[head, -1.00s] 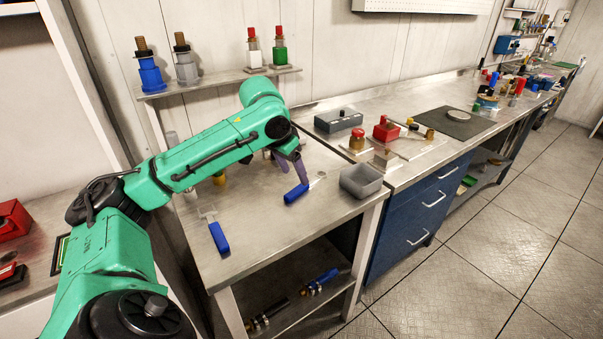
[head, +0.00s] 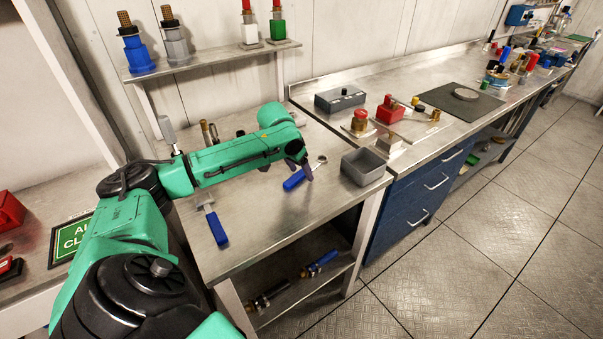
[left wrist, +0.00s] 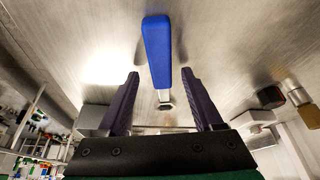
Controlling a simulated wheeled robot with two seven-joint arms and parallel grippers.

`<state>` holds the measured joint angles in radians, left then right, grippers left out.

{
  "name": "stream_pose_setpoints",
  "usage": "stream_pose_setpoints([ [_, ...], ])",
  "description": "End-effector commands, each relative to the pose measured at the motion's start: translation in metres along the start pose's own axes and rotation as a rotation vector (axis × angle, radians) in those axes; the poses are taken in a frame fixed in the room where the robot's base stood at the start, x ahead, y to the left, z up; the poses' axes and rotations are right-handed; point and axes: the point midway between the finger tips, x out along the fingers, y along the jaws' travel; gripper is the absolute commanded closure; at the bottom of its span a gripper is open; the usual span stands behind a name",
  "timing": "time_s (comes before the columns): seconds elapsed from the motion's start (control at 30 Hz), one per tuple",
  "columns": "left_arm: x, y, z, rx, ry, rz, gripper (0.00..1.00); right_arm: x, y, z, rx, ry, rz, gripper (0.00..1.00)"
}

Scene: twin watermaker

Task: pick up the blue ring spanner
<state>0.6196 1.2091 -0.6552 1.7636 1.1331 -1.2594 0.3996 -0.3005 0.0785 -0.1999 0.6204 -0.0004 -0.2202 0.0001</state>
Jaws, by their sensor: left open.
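The blue ring spanner (head: 295,180) lies on the steel bench, its blue handle toward the front left and its metal ring end toward the back right. My left gripper (head: 300,169) is over it in the head view, partly covering its middle. In the left wrist view the spanner's blue handle (left wrist: 158,50) points up the picture, and its metal shank runs down between the two open dark fingers of the left gripper (left wrist: 161,85). No finger visibly touches it. My right gripper is not in view.
A second blue-handled tool (head: 217,228) with a flat metal end lies to the left on the bench. A grey open bin (head: 365,167) stands close to the right of the spanner. Several upright fittings stand behind my arm. The bench front is clear.

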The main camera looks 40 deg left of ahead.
Motion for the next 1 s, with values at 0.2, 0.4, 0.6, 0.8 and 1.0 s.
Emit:
stream_pose_setpoints([
  [0.2,0.0000,-0.0002,0.0000,0.000,0.001,0.000,0.32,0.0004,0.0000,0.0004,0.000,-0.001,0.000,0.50],
  [0.4,0.0001,-0.0001,0.0001,0.000,0.000,0.000,0.32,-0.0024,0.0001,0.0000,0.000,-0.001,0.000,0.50],
  [0.6,0.0016,0.0000,0.0006,-0.001,0.001,0.001,0.32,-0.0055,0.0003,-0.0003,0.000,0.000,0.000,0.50],
  [0.8,0.0028,-0.0001,0.0012,0.000,0.001,0.000,0.86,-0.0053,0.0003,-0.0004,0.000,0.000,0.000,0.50],
  [1.0,0.0029,0.0000,0.0014,-0.001,0.000,0.000,1.00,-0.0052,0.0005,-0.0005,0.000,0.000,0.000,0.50],
])
